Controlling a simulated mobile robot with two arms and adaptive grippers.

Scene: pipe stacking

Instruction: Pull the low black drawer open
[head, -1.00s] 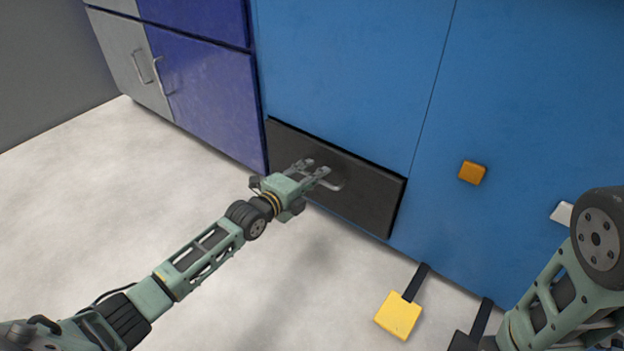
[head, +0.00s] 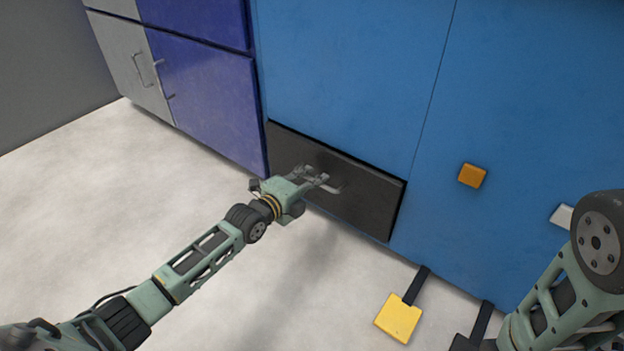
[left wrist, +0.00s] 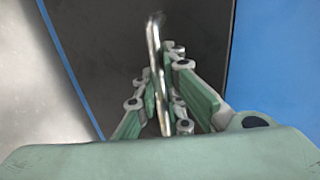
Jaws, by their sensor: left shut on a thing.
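The low black drawer (head: 365,198) sits at the bottom of the light blue cabinet and its front looks flush with it. Its metal bar handle (head: 333,188) is on the drawer front, partly hidden by my left gripper (head: 318,176). In the left wrist view the handle (left wrist: 155,60) runs between the two fingers of the left gripper (left wrist: 165,105), which are shut on it. The black drawer front (left wrist: 105,50) fills the view behind. Of my right arm, only a link shows at the right edge of the head view; its gripper is not visible.
Dark blue and grey cabinets (head: 205,95) stand at the left. An orange block (head: 472,175) and a white piece (head: 562,215) are on the blue front at the right. A yellow pedal (head: 398,318) sticks out near the floor. The pale floor before the drawer is clear.

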